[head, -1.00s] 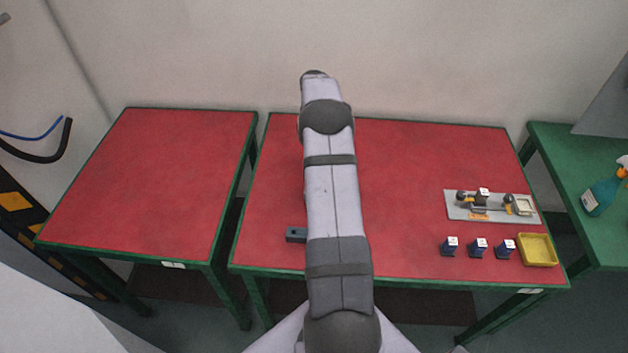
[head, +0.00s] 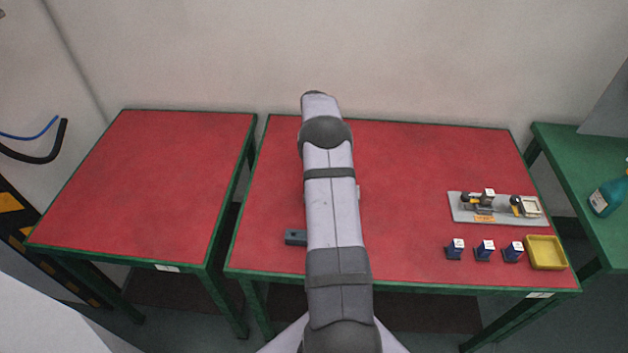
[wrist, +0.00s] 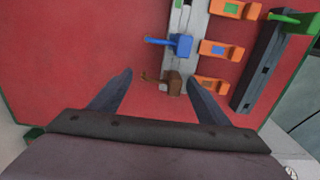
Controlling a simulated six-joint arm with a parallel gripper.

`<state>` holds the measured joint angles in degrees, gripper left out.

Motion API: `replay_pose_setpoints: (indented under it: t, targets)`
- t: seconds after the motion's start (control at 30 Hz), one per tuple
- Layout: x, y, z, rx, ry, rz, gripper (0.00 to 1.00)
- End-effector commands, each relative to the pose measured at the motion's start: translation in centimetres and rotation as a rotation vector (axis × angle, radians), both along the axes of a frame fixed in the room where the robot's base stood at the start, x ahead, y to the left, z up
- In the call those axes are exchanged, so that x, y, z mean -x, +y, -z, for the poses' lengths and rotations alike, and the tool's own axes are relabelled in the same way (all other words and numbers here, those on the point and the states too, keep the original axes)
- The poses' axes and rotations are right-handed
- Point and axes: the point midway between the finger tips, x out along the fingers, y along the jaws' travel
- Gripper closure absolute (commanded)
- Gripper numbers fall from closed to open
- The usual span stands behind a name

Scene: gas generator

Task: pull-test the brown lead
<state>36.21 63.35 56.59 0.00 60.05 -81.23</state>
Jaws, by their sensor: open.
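The brown lead (wrist: 171,82) shows in the wrist view as a short brown block with a thin stub pointing left, at the near end of a pale grey terminal strip (wrist: 185,70). My gripper (wrist: 159,78) is open, with one dark finger left of the brown lead and the other right of it. I cannot tell whether either finger touches it. In the head view my arm hides the gripper and the leads.
Several orange levers (wrist: 219,50) line the strip's right side, close to my right finger. A dark bar (wrist: 268,65) stands beyond them. The red tabletop (head: 420,170) is largely clear. A grey fixture (head: 465,212), blue blocks (head: 485,253) and a yellow tray (head: 545,254) are at right.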

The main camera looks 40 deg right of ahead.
Motion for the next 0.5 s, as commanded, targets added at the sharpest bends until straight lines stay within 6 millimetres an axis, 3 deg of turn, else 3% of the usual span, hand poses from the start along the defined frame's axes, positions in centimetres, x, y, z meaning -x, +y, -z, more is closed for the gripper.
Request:
replay_pose_setpoints:
  t: [0.03,0.23,0.5]
  targets:
    - [0.0,0.0,-0.01,0.0,0.0,0.0,0.32]
    - [0.01,0.01,0.0,0.0,0.0,0.0,0.79]
    - [0.01,0.01,-0.01,0.0,0.0,0.0,0.79]
